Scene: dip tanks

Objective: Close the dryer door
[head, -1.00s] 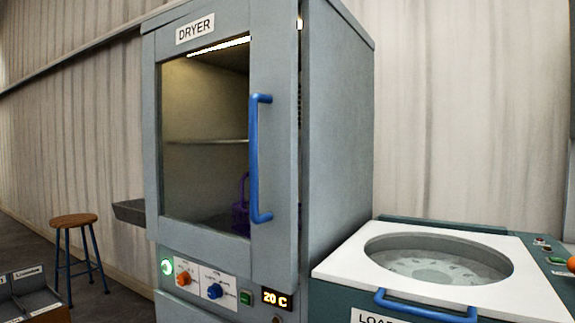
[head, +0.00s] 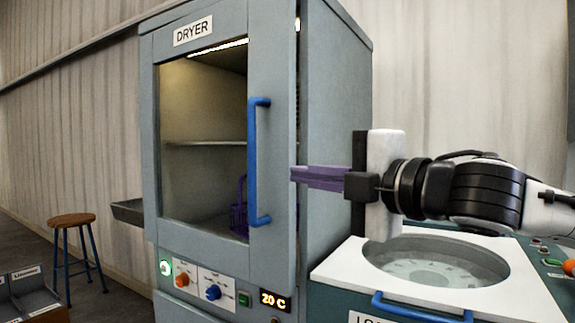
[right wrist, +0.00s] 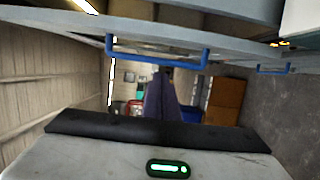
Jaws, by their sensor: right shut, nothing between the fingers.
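The dryer door (head: 273,150) is a grey frame around a large window, with an upright blue handle (head: 253,165). Its right edge stands slightly apart from the dryer body (head: 340,120), with a narrow dark gap and a bit of light between them. My right gripper (head: 293,173) comes in from the right. Its purple fingers are shut and empty, with the tips close to the door's right edge, right of the handle. I cannot tell whether they touch it. The right wrist view shows the fingers (right wrist: 160,98) and the blue handle (right wrist: 158,53). My left gripper is out of view.
A purple object (head: 238,210) is inside the dryer, below a shelf. A control panel (head: 215,285) with knobs and a "20 C" display is under the door. A stool (head: 73,221) stands at the far left.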

